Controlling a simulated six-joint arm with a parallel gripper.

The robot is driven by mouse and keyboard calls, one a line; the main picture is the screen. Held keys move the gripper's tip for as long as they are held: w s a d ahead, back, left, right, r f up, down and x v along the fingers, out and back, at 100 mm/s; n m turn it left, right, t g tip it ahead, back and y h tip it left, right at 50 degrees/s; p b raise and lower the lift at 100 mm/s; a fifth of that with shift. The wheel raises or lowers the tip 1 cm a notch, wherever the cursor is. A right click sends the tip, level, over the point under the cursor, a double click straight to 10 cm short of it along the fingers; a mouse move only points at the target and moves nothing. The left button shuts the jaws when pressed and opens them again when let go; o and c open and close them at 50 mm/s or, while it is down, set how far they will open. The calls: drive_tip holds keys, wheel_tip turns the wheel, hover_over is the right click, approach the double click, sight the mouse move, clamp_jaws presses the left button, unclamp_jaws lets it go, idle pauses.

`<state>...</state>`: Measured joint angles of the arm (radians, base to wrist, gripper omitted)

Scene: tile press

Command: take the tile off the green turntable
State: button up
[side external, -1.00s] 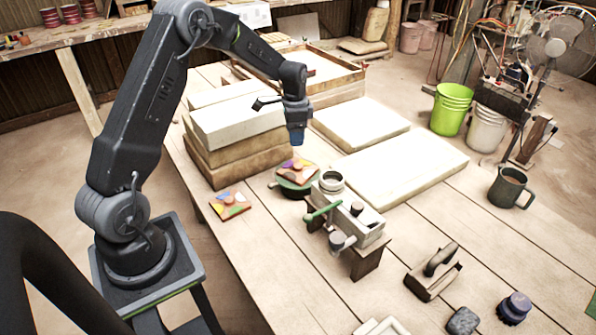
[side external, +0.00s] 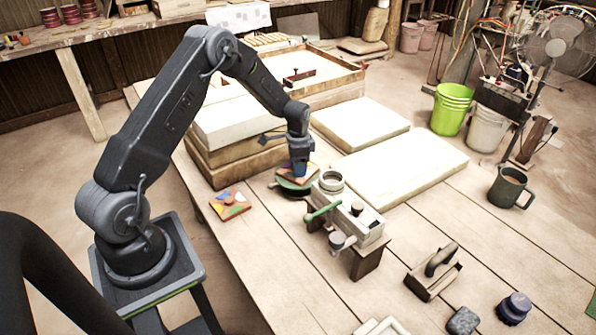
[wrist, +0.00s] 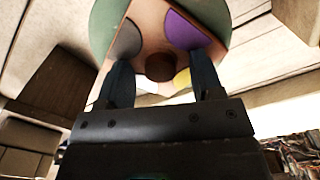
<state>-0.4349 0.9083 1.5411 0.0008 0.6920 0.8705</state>
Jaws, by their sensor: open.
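The tile (side external: 289,176), with coloured patches, lies on the green turntable (side external: 282,186) beside the press. In the wrist view the tile (wrist: 150,22) shows grey, purple and yellow patches and a round brown knob (wrist: 159,67) at its middle. The turntable's green rim (wrist: 103,20) shows around it. My gripper (side external: 299,172) is at the tile from above. In the wrist view my gripper (wrist: 163,80) is open, with one blue finger on each side of the knob. I cannot tell whether the fingers touch it.
A second patterned tile (side external: 230,205) lies on the table left of the turntable. The press (side external: 345,215) with its green handle stands close on the right. Stacked blocks (side external: 235,125) rise behind, and pale slabs (side external: 400,165) lie to the right.

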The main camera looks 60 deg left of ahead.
clamp_jaws()
drive_tip(key=shift+r, duration=0.1)
idle(0.4)
drive_tip(key=shift+r, duration=0.1)
